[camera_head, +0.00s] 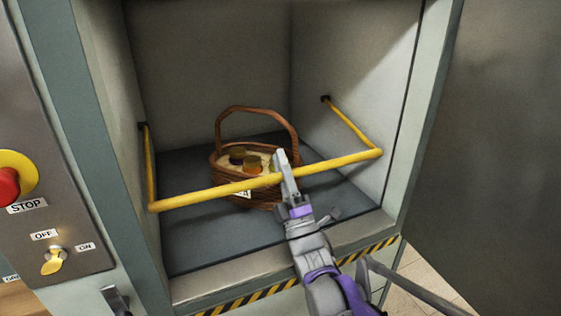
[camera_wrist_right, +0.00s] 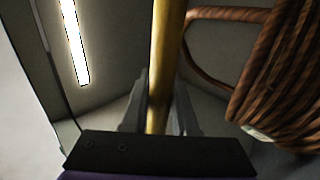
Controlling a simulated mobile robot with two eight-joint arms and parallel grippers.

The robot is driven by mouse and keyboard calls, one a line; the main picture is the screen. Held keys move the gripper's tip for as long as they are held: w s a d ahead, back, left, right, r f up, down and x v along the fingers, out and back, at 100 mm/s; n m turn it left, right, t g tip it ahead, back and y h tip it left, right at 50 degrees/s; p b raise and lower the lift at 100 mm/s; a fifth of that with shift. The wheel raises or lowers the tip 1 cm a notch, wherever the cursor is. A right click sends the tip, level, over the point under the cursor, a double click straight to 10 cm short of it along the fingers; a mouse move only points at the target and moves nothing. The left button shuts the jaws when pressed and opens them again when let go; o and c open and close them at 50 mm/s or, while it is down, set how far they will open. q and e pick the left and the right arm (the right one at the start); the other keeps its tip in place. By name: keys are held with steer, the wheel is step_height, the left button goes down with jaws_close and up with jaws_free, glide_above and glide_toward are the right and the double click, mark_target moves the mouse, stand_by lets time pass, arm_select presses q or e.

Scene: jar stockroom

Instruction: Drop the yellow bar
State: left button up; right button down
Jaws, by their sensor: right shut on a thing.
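The yellow bar (camera_head: 222,192) is a U-shaped rail across the front of an open cabinet compartment. Its two side arms run back to pivots on the side walls. My right gripper (camera_head: 282,168) is shut on the front of the bar, right of its middle. In the right wrist view the bar (camera_wrist_right: 166,60) runs between the two fingers (camera_wrist_right: 160,110). My left gripper is not in view.
A wicker basket (camera_head: 268,190) with several jars stands inside on the dark floor (camera_head: 200,238), behind the bar. A control panel with a red stop button (camera_head: 8,187) and a yellow switch (camera_head: 53,262) is at left. A grey door panel (camera_head: 490,150) stands at right.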

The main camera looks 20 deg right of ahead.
steer(key=c, duration=1)
jaws_free()
steer(key=shift+s, duration=0.1)
steer(key=o, duration=0.3)
steer(key=shift+s, duration=0.1)
steer(key=v, duration=1)
steer(key=shift+s+f, duration=0.25)
